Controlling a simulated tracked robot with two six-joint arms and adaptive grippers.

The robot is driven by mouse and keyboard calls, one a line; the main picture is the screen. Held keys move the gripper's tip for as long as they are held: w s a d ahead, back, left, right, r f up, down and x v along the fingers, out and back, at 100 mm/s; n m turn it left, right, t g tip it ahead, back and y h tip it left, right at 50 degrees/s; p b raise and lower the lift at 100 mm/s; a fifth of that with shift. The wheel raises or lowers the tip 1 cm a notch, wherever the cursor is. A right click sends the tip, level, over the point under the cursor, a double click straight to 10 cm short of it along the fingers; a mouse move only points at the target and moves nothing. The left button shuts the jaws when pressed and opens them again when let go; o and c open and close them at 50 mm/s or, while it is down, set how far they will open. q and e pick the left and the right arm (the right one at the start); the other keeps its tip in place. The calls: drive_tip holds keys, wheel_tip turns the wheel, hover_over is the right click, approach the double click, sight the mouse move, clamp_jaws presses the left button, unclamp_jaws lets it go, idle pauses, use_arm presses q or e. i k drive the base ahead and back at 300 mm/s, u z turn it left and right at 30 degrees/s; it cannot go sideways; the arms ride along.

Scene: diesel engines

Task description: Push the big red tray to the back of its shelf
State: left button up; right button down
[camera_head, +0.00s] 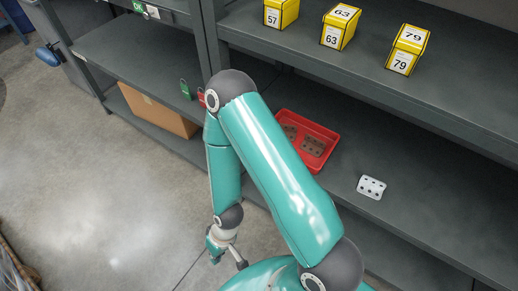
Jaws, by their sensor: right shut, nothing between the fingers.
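The big red tray (325,132) lies on the dark grey shelf (425,212) below the yellow boxes. It holds brown plates with holes (313,146). My teal right arm crosses in front of the tray and hides its left and lower parts. My right gripper (228,261) hangs low, in front of the shelf and over the floor, left of and apart from the tray. It is shut and empty. My left gripper is not in view.
A white plate with holes (371,187) lies on the same shelf, right of the tray. Yellow boxes numbered 57 (281,13), 63 (340,27) and 79 (407,50) stand on the shelf above. A cardboard box (157,110) sits at left. The concrete floor (90,190) is clear.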

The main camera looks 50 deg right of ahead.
sight(314, 164)
drive_tip(key=u, duration=0.25)
drive_tip(key=i, duration=1.5)
drive_tip(key=z, duration=2.75)
